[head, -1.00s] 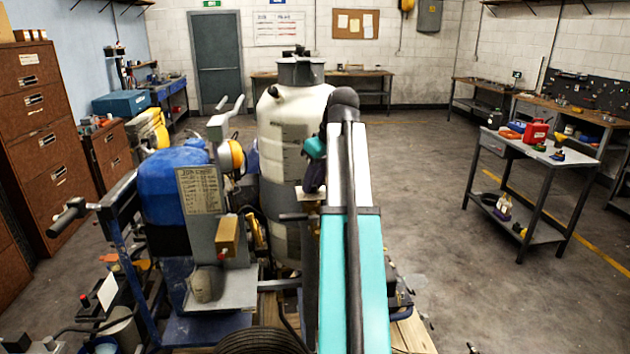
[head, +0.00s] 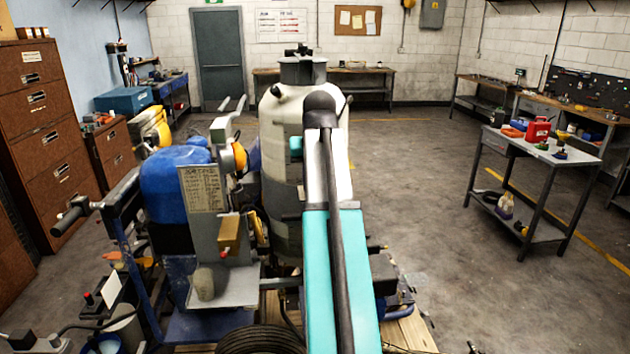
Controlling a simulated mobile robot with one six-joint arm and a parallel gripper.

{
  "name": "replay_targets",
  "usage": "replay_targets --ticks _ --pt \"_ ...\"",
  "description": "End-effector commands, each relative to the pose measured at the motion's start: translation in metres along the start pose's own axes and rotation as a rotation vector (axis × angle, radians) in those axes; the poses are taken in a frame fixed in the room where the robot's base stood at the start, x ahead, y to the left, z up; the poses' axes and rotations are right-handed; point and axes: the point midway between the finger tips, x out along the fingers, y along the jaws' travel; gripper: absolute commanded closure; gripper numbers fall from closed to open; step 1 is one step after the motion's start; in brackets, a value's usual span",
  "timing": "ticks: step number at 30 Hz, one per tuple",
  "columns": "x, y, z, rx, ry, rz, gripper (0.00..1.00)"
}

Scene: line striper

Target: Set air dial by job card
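The line striper (head: 180,192) stands in front of me, with a blue tank, a grey metal frame and a handlebar at left. A card with printed lines (head: 203,189), likely the job card, is fixed to its grey upright. Its text is too small to read. A brass-coloured block (head: 229,232) with a red tip is mounted below and right of the card. I cannot make out a dial face. My white and teal arm reaches forward at the middle, right of the card. My gripper is hidden behind the arm.
A large off-white tank (head: 284,150) stands behind the striper, partly covered by my arm. A grey cart (head: 500,144) with a red case and small items stands at right. Brown drawer cabinets (head: 45,130) line the left.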

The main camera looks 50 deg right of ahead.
Motion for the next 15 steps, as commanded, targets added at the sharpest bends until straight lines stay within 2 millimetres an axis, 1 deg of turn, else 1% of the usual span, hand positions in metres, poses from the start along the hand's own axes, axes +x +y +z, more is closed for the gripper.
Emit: replay_targets --ticks 13,14,15 --pt "-0.0001 -0.0001 -0.0003 0.012 0.000 0.005 0.96" --pt "-0.0001 -0.0001 -0.0003 0.011 0.000 0.005 0.71" --pt "-0.0001 -0.0001 -0.0003 0.011 0.000 0.005 0.64"
